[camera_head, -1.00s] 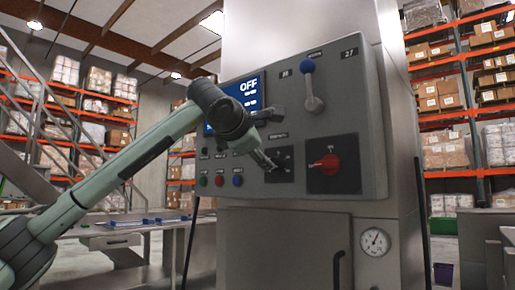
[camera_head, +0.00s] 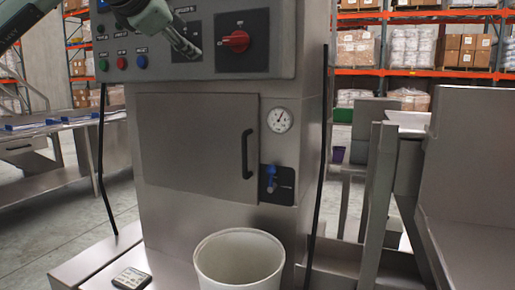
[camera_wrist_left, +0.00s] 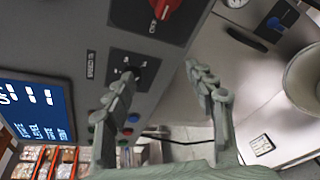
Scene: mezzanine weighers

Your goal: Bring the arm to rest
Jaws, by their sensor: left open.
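My left gripper (camera_head: 190,46) is at the top of the head view, its fingers in front of the control panel (camera_head: 265,55). In the left wrist view the two green fingers stand wide apart with nothing between them, so the gripper (camera_wrist_left: 160,80) is open and empty. One finger overlaps the black selector switch plate (camera_wrist_left: 146,75); whether it touches cannot be told. Most of my left arm is cut off by the top left of the head view. My right gripper is not in view.
The panel has a red rotary switch (camera_head: 234,41) and small buttons (camera_head: 122,63). Below are a cabinet door with a black handle (camera_head: 247,154), a gauge (camera_head: 279,120) and a blue-handled valve (camera_head: 271,178). A white bucket (camera_head: 238,262) and a small grey device (camera_head: 131,278) sit in front.

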